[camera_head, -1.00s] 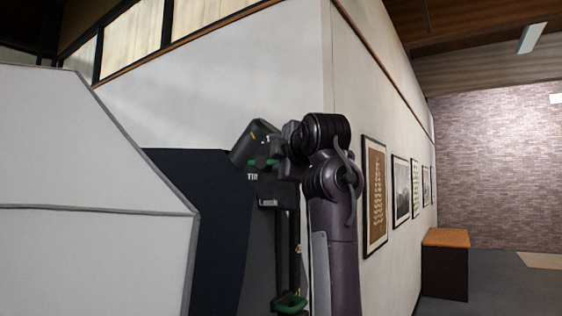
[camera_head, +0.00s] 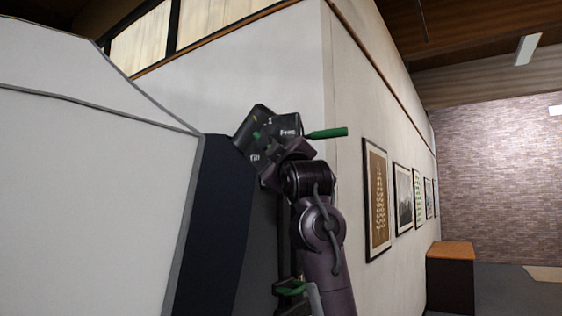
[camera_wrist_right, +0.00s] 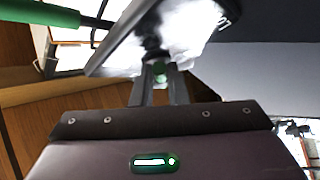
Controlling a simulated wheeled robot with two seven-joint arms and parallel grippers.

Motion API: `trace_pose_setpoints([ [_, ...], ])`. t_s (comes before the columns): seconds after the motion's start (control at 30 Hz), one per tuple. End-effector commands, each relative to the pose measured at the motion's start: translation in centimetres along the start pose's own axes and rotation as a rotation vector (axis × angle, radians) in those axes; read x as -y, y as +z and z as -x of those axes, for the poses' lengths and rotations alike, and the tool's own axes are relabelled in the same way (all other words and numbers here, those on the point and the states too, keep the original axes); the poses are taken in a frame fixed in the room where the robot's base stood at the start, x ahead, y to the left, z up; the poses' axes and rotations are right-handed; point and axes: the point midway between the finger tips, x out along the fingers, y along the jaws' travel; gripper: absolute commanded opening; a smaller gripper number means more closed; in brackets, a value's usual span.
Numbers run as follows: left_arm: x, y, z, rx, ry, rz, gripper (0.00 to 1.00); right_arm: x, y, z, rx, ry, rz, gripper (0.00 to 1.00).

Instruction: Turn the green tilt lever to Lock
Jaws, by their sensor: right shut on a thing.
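A dark device (camera_head: 262,118) with "Tilt" and "Free" labels stands in the middle of the head view. A long green handle (camera_head: 327,133) sticks out to its right; it also shows in the right wrist view (camera_wrist_right: 40,18). My right gripper (camera_head: 275,150) reaches the device from below, partly hidden by its own arm. In the right wrist view, its fingers (camera_wrist_right: 158,85) are close together around a small green piece (camera_wrist_right: 160,68), which looks like the green tilt lever. The lever's exact angle and a Lock mark cannot be made out. My left gripper is not in view.
A large pale panel (camera_head: 80,190) with a dark side fills the left. A green clamp (camera_head: 290,287) sits lower on the device's stand. A white wall corner (camera_head: 290,60) rises behind. Framed pictures and a wooden-topped cabinet (camera_head: 450,250) are at right, with open floor beyond.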

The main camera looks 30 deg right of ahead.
Motion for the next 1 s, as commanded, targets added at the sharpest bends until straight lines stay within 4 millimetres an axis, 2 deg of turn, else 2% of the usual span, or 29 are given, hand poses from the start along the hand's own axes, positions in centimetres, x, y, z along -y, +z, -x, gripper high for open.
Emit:
trace_pose_setpoints([
  [0.1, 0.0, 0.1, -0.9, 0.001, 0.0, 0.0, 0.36, 0.6, 0.2, 0.0, -0.023, 0.082, -0.077, 0.0],
  [0.3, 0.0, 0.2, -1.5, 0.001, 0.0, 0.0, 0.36, 1.4, 0.1, -0.3, -0.06, 0.211, -0.209, 0.0],
  [0.6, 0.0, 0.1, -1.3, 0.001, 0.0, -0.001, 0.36, 2.3, -0.2, -0.9, -0.107, 0.375, -0.375, 0.0],
  [1.0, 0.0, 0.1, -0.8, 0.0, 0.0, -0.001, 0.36, 2.8, -0.5, -1.3, -0.14, 0.486, -0.482, 0.0],
])
